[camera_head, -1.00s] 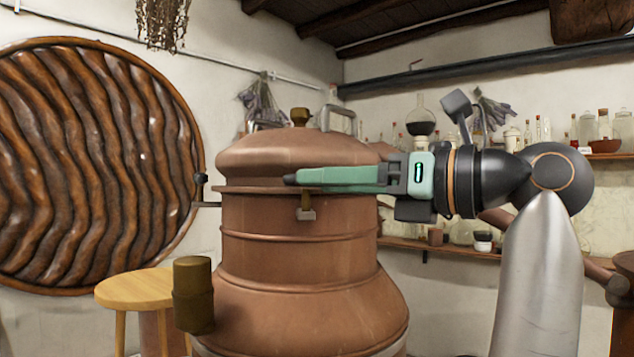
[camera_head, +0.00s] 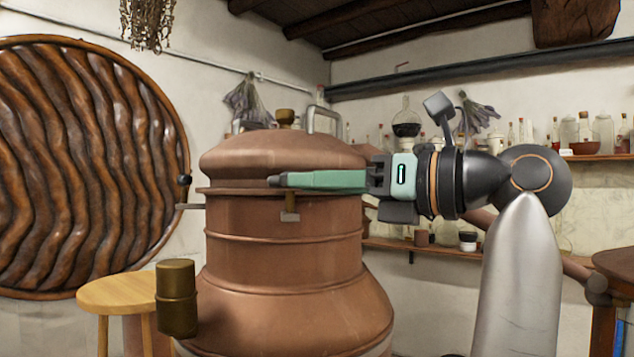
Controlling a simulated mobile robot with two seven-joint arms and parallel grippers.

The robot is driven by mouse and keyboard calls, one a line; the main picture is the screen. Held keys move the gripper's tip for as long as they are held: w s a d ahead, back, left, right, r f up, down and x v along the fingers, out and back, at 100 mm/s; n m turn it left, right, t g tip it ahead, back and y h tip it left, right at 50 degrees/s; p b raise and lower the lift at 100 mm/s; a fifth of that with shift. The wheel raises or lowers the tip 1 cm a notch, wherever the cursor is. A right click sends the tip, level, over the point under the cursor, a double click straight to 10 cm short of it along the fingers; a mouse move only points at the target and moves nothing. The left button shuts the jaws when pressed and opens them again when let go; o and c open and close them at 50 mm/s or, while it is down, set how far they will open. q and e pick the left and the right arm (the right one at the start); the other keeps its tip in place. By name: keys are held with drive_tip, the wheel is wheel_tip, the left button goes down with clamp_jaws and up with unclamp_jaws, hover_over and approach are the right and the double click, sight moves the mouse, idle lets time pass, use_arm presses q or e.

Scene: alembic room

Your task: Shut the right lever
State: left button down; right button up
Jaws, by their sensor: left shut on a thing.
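A large copper still (camera_head: 290,265) with a domed lid (camera_head: 255,155) stands in the middle of the head view. A lever with a black knob (camera_head: 185,180) stands upright at the rim's left side. A small brass latch (camera_head: 290,207) hangs at the front below the fingers. The right lever cannot be made out; the rim's right side is behind my gripper.
A round wooden stool (camera_head: 115,291) stands at the left front, with a brass cylinder (camera_head: 176,300) beside it. Wall shelves with bottles (camera_head: 586,148) are at the back right. A brown table (camera_head: 615,262) is at the right edge.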

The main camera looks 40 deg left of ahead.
use_arm(q)
drive_tip(key=t+b, duration=0.1)
drive_tip(key=m+t+b, duration=0.1)
drive_tip(key=shift+s+f+m+t, duration=0.2)
drive_tip(key=shift+s+m+t, duration=0.1)
drive_tip(key=shift+s+t, duration=0.1)
drive_tip(key=shift+s+a+r+m+t+h+b, duration=0.15)
drive_tip(key=shift+s+m+t+h+b, duration=0.4)
drive_tip(key=shift+m+t, duration=1.25)
drive_tip(key=shift+s+a+m+t+h+b, duration=0.1)
drive_tip(key=shift+s+m+t+h+b, duration=0.2)
drive_tip(key=shift+m+t+h+b, duration=1.35)
drive_tip(key=shift+s+a+r+m+t+y+p, duration=0.15)
drive_tip(key=shift+s+m+t+y, duration=0.5)
drive_tip(key=shift+t, duration=2.2)
drive_tip(key=shift+w+f+h, duration=0.1)
drive_tip(key=shift+w+h, duration=0.15)
drive_tip(key=shift+m, duration=0.3)
drive_tip(key=c, duration=0.8)
unclamp_jaws()
